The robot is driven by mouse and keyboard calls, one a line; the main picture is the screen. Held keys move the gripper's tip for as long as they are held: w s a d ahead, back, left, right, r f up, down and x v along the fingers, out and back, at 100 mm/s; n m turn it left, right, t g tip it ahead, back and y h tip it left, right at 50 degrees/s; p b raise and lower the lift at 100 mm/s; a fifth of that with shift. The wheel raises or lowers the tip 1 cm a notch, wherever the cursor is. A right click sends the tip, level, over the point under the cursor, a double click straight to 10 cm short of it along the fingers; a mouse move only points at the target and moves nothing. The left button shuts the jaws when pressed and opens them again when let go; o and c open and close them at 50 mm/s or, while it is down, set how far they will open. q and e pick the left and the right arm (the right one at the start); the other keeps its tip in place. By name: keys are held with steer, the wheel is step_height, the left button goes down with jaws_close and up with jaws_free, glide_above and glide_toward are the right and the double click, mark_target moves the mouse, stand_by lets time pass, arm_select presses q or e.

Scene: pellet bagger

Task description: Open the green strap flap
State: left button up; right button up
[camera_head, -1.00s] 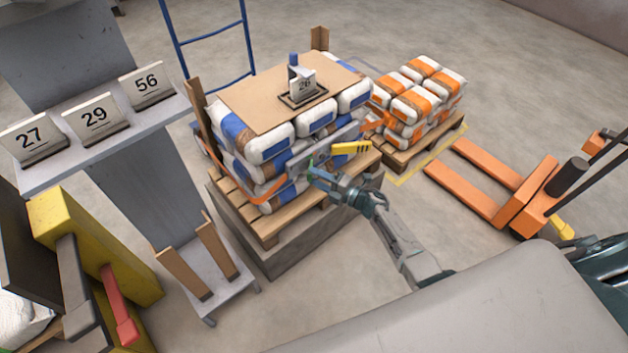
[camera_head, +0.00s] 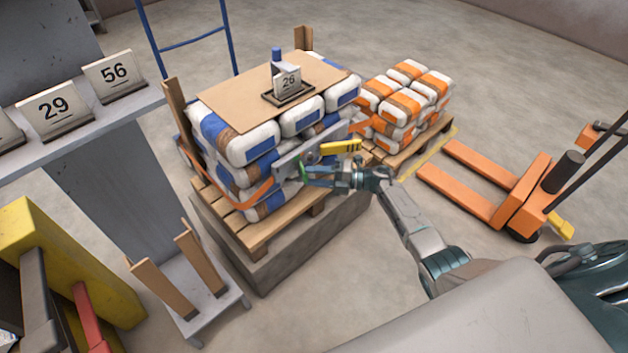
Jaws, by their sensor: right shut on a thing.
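A pallet stack of white-and-blue bags (camera_head: 250,146) is bound by an orange strap (camera_head: 240,199). A grey strap tensioner (camera_head: 300,150) with a yellow handle (camera_head: 341,146) sits on the stack's near right side. The small green flap (camera_head: 303,171) shows as a thin green patch below the tensioner. My right gripper (camera_head: 308,176) comes in from the right and is shut on the green flap, hiding most of it. I cannot tell how far the flap is turned. My left gripper is not in view.
The stack stands on a wooden pallet (camera_head: 262,238) over a grey block (camera_head: 262,272). A stand with number cards (camera_head: 114,73) is at left. Orange-and-white bags (camera_head: 408,92) stand behind right, near an orange pallet truck (camera_head: 520,205). Open floor lies between my arm and the truck.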

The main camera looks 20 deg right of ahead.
steer(key=shift+d, duration=0.1)
stand_by(0.3)
steer(key=o, duration=1)
steer(key=b+v, duration=0.1)
steer(key=v, duration=0.9)
steer(key=shift+s+d, duration=0.1)
steer(key=shift+d, duration=0.3)
